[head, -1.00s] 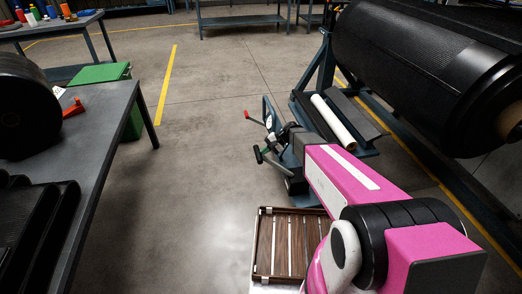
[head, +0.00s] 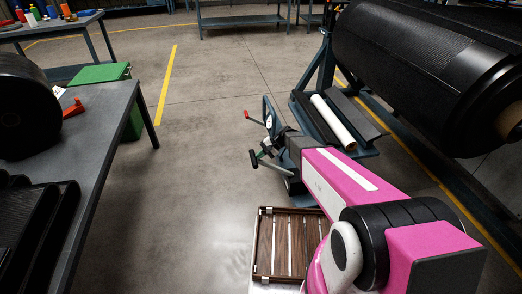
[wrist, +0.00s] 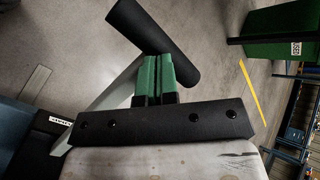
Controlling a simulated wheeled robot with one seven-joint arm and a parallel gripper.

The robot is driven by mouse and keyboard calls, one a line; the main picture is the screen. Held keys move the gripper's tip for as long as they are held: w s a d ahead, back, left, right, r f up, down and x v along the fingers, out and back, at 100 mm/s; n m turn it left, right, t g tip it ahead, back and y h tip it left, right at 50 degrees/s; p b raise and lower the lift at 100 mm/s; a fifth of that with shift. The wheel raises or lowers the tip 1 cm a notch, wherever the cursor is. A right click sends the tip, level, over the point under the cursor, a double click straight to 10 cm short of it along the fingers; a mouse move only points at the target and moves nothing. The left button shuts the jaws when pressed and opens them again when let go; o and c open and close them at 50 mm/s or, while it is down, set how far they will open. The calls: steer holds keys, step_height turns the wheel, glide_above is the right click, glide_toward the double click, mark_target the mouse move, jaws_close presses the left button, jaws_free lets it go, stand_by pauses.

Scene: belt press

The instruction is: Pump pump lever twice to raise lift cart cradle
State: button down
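The lift cart (head: 293,185) is a small blue-grey unit on the floor at centre, partly hidden behind my arm. The pump lever's black grip (head: 254,159) sticks out on its left; in the wrist view the grip (wrist: 133,27) lies slantwise on a flat grey bar (wrist: 108,98). My gripper (wrist: 154,58) has green fingers drawn together, with their tips at the grip. The grip passes beyond them, and I cannot tell whether they touch. In the head view my gripper (head: 261,154) is small beside the grip. I cannot make out the cradle clearly.
A large black belt roll (head: 405,70) stands on a blue frame at right, with a white roll (head: 333,122) below. A slatted wooden tray (head: 262,245) is at bottom centre. A grey table (head: 110,130) stands at left. The floor between is clear.

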mark_target(255, 160)
steer(key=shift+d+f+x, duration=0.1)
steer(key=shift+f+x, duration=0.05)
steer(key=shift+x, duration=0.65)
steer(key=shift+d+f+x, duration=0.15)
steer(key=shift+x, duration=0.65)
steer(key=shift+a+f, duration=0.25)
steer(key=shift+f, duration=0.15)
steer(key=shift+d+r, duration=0.1)
steer(key=shift+r, duration=0.05)
steer(key=shift+d+r, duration=0.15)
steer(key=shift+r, duration=0.05)
steer(key=shift+w, duration=0.1)
